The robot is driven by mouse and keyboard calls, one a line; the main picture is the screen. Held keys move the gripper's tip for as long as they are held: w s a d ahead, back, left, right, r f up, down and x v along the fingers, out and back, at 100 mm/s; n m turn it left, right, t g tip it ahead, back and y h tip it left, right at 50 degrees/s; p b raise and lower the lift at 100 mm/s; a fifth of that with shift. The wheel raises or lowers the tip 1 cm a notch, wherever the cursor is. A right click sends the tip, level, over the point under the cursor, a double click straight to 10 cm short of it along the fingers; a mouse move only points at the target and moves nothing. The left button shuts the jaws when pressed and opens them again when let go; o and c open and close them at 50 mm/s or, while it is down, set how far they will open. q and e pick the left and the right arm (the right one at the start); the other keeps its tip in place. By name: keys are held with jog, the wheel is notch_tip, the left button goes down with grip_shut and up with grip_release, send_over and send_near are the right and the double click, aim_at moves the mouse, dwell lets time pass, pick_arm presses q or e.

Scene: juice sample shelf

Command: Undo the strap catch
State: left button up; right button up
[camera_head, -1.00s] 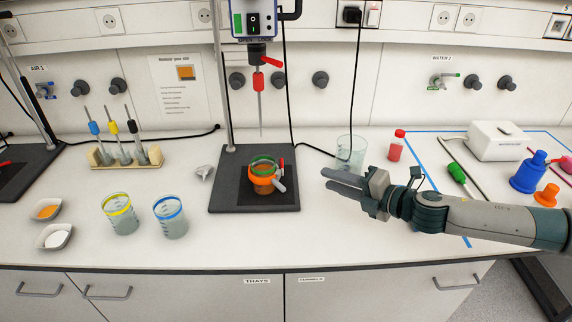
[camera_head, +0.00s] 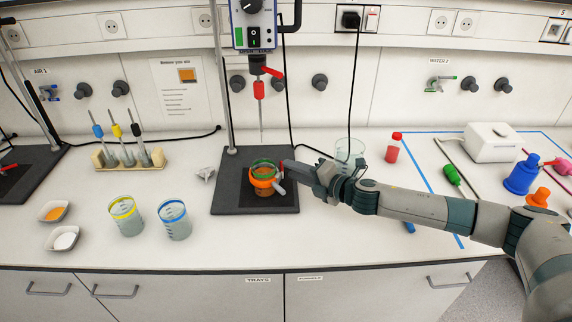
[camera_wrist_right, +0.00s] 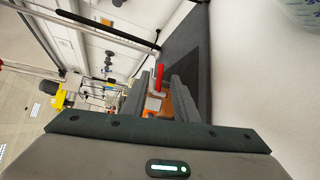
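A beaker with a green rim (camera_head: 263,163) stands on the dark stand base, with an orange strap (camera_head: 262,183) around it. The strap's catch (camera_head: 279,187) is a grey lever on its right side, with a red part (camera_head: 281,165) above. My right gripper (camera_head: 288,170) comes in from the right, its fingertips at the catch. In the right wrist view the fingers (camera_wrist_right: 158,95) are apart, with the red part (camera_wrist_right: 159,76) and some orange strap showing between them. I cannot tell whether they touch the catch. My left gripper is out of view.
The dark stand base (camera_head: 228,198) carries a vertical rod and a stirrer (camera_head: 261,65) whose shaft hangs above the strapped beaker. A clear beaker (camera_head: 350,152) stands just behind my right gripper. Two rimmed beakers (camera_head: 174,222) stand left. The bench front between them and my arm is clear.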

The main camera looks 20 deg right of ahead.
aim_at(282, 168)
jog(key=shift+x, duration=1.85)
grip_shut()
